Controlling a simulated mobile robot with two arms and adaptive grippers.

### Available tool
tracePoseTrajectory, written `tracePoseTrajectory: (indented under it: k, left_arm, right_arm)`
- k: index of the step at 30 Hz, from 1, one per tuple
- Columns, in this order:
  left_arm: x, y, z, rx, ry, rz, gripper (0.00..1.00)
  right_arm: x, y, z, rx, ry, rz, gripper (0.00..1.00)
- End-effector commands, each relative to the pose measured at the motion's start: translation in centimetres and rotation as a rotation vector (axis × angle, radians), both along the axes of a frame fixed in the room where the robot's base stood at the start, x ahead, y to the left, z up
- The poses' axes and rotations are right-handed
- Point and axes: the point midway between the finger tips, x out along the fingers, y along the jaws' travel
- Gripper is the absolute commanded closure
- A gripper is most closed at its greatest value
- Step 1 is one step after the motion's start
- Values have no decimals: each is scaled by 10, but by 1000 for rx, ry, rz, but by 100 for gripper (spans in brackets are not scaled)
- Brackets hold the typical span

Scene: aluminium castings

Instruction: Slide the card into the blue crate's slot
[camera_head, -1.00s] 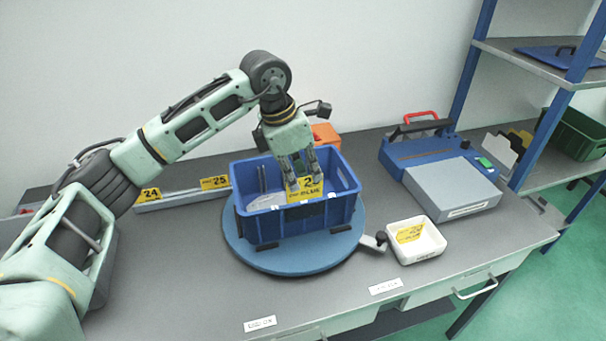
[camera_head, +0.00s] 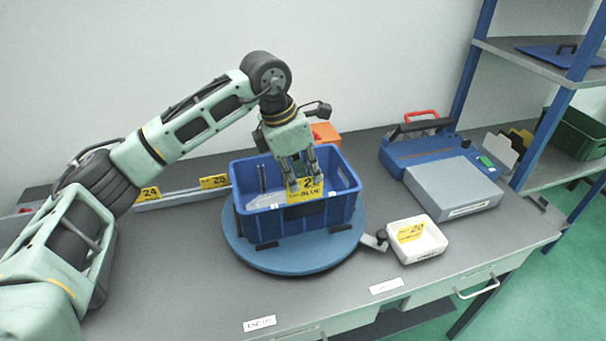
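The blue crate (camera_head: 282,226) stands on a round blue turntable (camera_head: 297,262) in the middle of the bench. My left gripper (camera_head: 304,188) reaches down over the crate's front wall, with its fingers on a yellow card (camera_head: 306,194) with dark print. The card is upright at the crate's front rim. I cannot tell whether its lower edge is inside the slot; the slot itself is not clear. Some grey metal parts (camera_head: 264,194) lie inside the crate. My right gripper is not in view.
A white tray (camera_head: 428,250) with a yellow card (camera_head: 411,233) stands right of the turntable, near its dark-knobbed lever (camera_head: 378,240). A rail with yellow cards (camera_head: 149,193) lies behind at left. A blue-grey machine (camera_head: 450,187) stands at right.

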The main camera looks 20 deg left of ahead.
Motion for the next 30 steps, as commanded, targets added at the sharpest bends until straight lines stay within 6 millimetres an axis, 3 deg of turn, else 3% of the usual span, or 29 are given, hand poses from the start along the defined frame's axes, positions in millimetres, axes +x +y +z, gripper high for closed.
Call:
tracePoseTrajectory:
  k: [30]
  left_arm:
    - [0, 0, -27, 1, 1, 0, 100]
  right_arm:
    - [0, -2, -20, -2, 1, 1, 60]
